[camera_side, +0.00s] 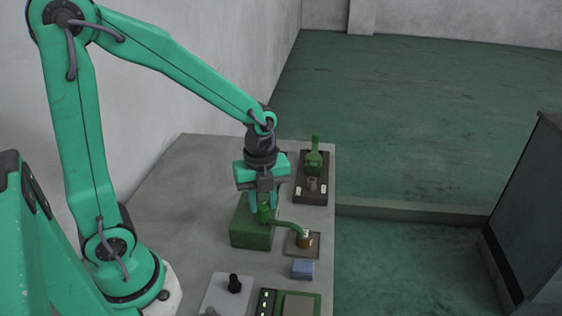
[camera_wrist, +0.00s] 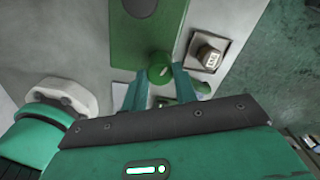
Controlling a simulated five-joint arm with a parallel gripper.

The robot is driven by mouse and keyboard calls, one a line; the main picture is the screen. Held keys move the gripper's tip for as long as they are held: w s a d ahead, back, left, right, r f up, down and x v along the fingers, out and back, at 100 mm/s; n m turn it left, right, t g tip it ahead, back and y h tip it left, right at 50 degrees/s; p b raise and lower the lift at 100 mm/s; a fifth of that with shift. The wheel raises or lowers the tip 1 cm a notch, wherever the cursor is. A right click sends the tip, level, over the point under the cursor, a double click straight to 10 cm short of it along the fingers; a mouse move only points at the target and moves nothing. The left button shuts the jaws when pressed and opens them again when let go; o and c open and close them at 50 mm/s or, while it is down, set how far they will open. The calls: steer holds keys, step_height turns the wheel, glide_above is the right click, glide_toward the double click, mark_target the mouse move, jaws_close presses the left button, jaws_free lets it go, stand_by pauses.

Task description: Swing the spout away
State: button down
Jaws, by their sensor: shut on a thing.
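A green block (camera_side: 250,236) stands on the grey bench, with a green curved spout (camera_side: 287,224) rising at its right side. In the side view the spout reaches right and its tip is at a small brown cup (camera_side: 305,240) on a dark square plate; I cannot tell if they touch. My gripper (camera_side: 264,209) points down and is shut on the spout's round upright part, near the block. The fingers hide part of the spout.
A dark base with a green lever (camera_side: 314,160) stands behind. A blue block (camera_side: 303,269), a grey plate with a black knob (camera_side: 234,284) and a green-edged panel (camera_side: 290,304) lie in front. The bench's right edge is close; its left part is clear.

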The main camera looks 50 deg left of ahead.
steer(key=m, duration=0.6)
steer(key=shift+m, duration=0.3)
steer(key=m, duration=0.5)
steer(key=shift+m, duration=0.4)
steer(key=shift+r, duration=0.1)
steer(key=c, duration=1.1)
jaws_free()
steer(key=shift+r, duration=3.9)
